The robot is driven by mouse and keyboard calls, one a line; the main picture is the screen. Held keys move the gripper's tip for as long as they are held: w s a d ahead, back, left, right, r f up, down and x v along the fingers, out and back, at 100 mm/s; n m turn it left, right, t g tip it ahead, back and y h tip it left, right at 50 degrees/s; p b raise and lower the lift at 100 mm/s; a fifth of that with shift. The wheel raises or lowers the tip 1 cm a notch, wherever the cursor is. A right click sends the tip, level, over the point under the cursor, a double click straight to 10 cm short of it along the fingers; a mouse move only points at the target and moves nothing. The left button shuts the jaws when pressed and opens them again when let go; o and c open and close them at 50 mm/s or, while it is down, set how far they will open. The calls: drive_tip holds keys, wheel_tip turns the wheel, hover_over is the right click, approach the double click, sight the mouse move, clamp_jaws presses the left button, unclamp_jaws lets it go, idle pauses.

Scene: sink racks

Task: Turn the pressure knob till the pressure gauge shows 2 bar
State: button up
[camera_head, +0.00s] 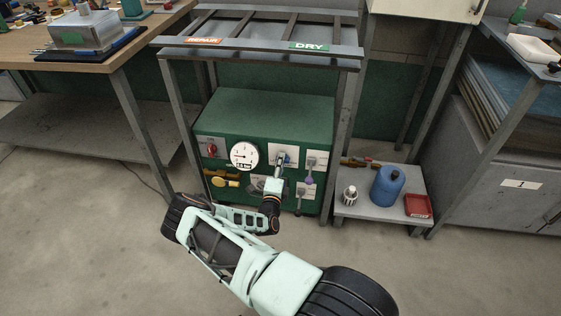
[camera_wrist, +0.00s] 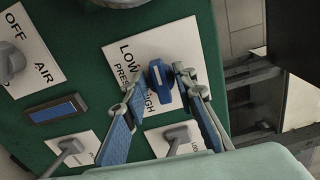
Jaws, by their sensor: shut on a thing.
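The blue pressure knob (camera_wrist: 158,73) sits on a white plate marked LOW, PRESS and HIGH (camera_wrist: 150,45) in the wrist view. My gripper (camera_wrist: 160,82) has one finger on each side of the knob and is shut on it. In the head view my gripper (camera_head: 279,167) is at the front of the green machine (camera_head: 262,115) and mostly hides the knob. The round white pressure gauge (camera_head: 244,155) is just left of it. Its needle seems to point to the left, but the value is too small to read.
Other controls surround the knob: an OFF/AIR switch (camera_wrist: 10,62), a blue rocker (camera_wrist: 57,108) and grey levers (camera_wrist: 68,146). A rack (camera_head: 260,47) stands over the machine. A low shelf at the right holds a blue canister (camera_head: 387,187) and a red tray (camera_head: 417,206).

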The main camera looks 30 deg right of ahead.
drive_tip(key=shift+r+m+p, duration=0.1)
drive_tip(key=shift+m+p, duration=0.3)
drive_tip(key=shift+m, duration=0.7)
drive_tip(key=o, duration=1.1)
drive_tip(key=shift+o, duration=0.2)
drive_tip(key=v, duration=1.2)
